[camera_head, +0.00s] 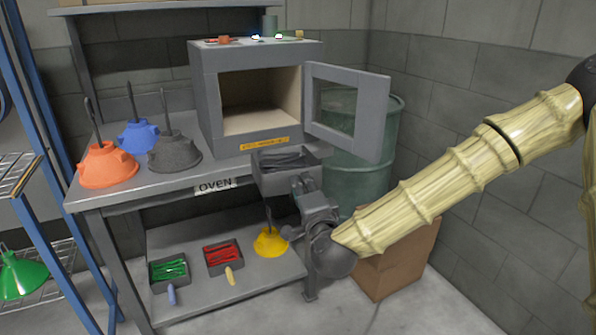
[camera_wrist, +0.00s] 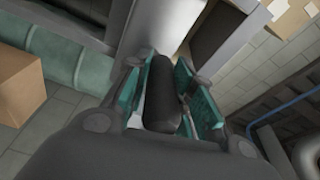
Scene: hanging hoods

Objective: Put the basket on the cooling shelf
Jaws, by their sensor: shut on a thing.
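A small grey basket (camera_head: 285,180) with dark rod-like things in it is in front of the open oven, by the table's front edge. My gripper (camera_head: 305,185) is at its right end, shut on its dark handle. In the wrist view the handle (camera_wrist: 160,88) lies between the teal finger pads of my gripper (camera_wrist: 162,95); the basket's tray cannot be made out there. No shelf is marked as the cooling shelf. A lower shelf (camera_head: 205,295) is under the table, and a wire shelf (camera_head: 62,262) is in the blue rack at far left.
The oven (camera_head: 202,95) stands open and empty, its door (camera_head: 375,115) swung right. Orange (camera_head: 108,168), blue (camera_head: 137,135) and dark hoods stand on the table. The lower shelf holds green (camera_head: 168,271) and red (camera_head: 222,257) baskets and a yellow hood (camera_head: 270,242). A drum (camera_head: 365,185) and carton (camera_head: 405,262) stand right.

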